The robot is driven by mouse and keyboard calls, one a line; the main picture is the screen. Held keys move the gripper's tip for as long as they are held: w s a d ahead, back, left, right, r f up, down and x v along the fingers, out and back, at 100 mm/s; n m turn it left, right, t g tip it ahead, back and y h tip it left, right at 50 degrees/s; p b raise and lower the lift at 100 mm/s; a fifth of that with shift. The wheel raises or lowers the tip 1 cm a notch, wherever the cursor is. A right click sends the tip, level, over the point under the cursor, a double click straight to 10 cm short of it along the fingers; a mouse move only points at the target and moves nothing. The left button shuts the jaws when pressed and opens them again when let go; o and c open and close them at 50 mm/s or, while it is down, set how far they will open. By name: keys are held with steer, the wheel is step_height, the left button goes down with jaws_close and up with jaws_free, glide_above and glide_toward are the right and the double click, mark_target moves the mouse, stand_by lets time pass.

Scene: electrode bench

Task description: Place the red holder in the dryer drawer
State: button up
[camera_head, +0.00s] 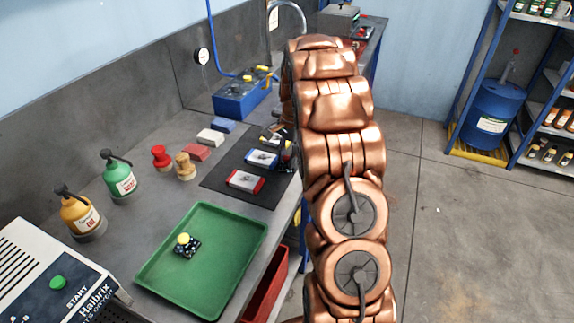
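A flat red-and-white piece (245,181), which looks like the red holder, lies on the dark mat (221,183) on the bench. A similar blue-and-white piece (262,158) lies just behind it on the mat. The white dryer (50,270), marked Halbrix with a green START button, stands at the lower left; no open drawer shows in this view. My gripper (284,148) seems to be the dark parts at the mat's back right, near the blue piece. My copper arm hides most of it, so its fingers and any grip cannot be made out.
A green tray (160,268) with a black, yellow-topped piece (186,246) lies in front. Green (119,178) and orange (79,213) bottles, red (160,157) and wooden (185,167) knobbed pieces stand left. A blue box (241,98) stands behind.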

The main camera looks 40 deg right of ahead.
jaws_close()
steer(key=shift+r, duration=0.15)
